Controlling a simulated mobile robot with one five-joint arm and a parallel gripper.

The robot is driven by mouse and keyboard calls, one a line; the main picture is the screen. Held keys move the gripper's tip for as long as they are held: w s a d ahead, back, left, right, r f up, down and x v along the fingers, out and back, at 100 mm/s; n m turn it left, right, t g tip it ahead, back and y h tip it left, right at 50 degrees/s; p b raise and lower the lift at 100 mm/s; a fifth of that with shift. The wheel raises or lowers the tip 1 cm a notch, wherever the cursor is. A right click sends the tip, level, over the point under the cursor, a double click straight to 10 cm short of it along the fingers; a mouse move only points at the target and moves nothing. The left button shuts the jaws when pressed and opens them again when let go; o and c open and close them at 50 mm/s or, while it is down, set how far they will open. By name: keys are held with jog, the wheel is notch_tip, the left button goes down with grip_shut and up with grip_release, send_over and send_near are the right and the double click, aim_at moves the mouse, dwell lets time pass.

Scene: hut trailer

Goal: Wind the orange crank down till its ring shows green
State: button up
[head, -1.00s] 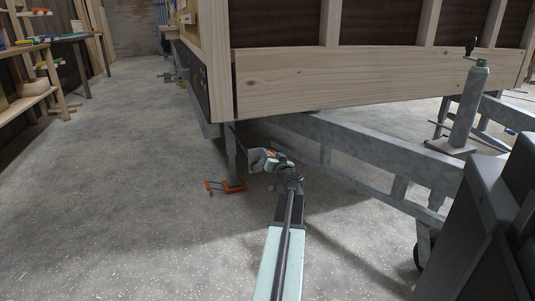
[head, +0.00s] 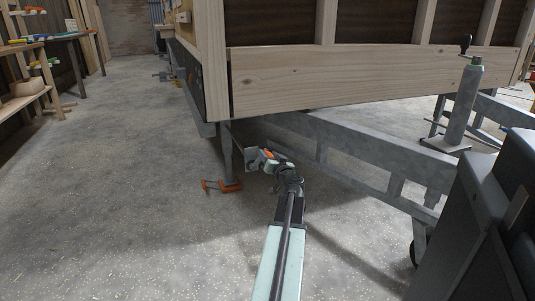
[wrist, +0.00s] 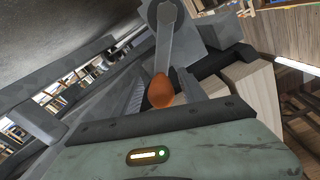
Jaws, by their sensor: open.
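In the head view my gripper (head: 251,159) is open, low beside the grey steel leg (head: 227,150) under the trailer's front corner. In the wrist view a grey crank arm (wrist: 165,45) hangs from a round pivot at the top and ends in an orange knob (wrist: 160,91). The knob shows close in front of my gripper's body; I cannot tell whether it is between the jaws or touching them. An orange piece with a bent handle (head: 221,186) lies at the leg's foot in the head view. I cannot make out a green ring on the crank.
The trailer's timber wall (head: 350,78) overhangs my arm. Its grey drawbar (head: 365,150) runs to the right, with an upright jack (head: 462,105) on it. Shelves (head: 25,95) stand far left. The concrete floor on the left is clear.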

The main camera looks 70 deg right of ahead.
jog(key=v, duration=0.5)
jog(key=shift+s+a, duration=0.3)
